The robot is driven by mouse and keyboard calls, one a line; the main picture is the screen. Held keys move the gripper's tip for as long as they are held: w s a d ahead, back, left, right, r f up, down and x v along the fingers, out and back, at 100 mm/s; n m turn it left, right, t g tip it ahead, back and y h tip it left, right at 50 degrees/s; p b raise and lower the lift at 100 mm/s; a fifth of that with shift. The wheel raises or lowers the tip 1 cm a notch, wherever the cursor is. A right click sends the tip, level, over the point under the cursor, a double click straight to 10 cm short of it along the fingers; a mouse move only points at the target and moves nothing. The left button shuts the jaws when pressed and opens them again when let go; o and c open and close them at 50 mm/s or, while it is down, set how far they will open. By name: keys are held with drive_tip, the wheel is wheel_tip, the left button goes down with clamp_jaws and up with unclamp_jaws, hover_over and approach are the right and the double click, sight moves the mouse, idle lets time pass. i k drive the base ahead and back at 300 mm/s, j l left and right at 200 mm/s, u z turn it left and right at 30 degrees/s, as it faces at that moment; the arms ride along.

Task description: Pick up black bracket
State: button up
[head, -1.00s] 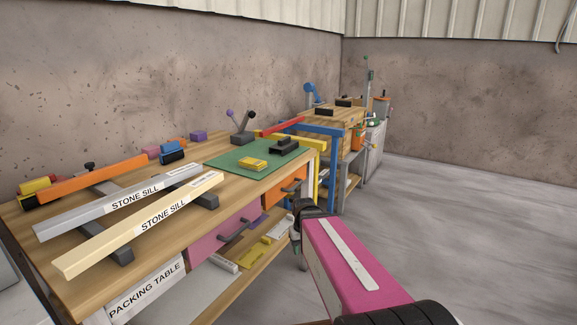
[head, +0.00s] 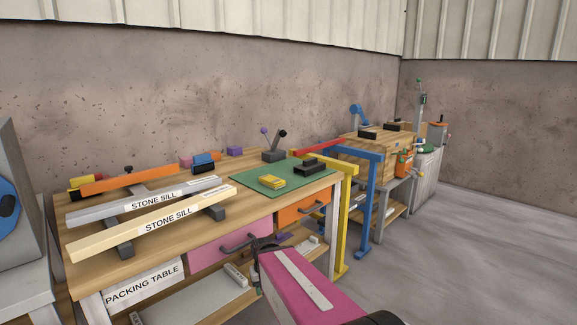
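A black bracket-like piece (head: 309,167) lies on the green mat (head: 262,176) at the right end of the packing table. A small yellow piece (head: 272,182) lies on the same mat, to its left. My gripper (head: 262,244) is dark and small at the far end of my pink arm, in front of the table's drawers. It appears below and left of the black piece, apart from it. Its fingers are too small and dark to tell whether they are open or shut.
Two stone sills (head: 150,220) lie across dark supports on the table's left. An orange bar (head: 140,184) and a dark lever device (head: 274,153) stand behind. Yellow (head: 345,225) and blue (head: 367,205) frames rise at the table's right end. The floor to the right is clear.

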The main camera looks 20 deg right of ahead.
sight(310, 166)
drive_tip(key=i+l+u, duration=0.1)
drive_tip(key=l+u, duration=0.3)
drive_tip(key=l, duration=0.6)
drive_tip(key=l+u, duration=0.4)
drive_tip(key=l, duration=0.6)
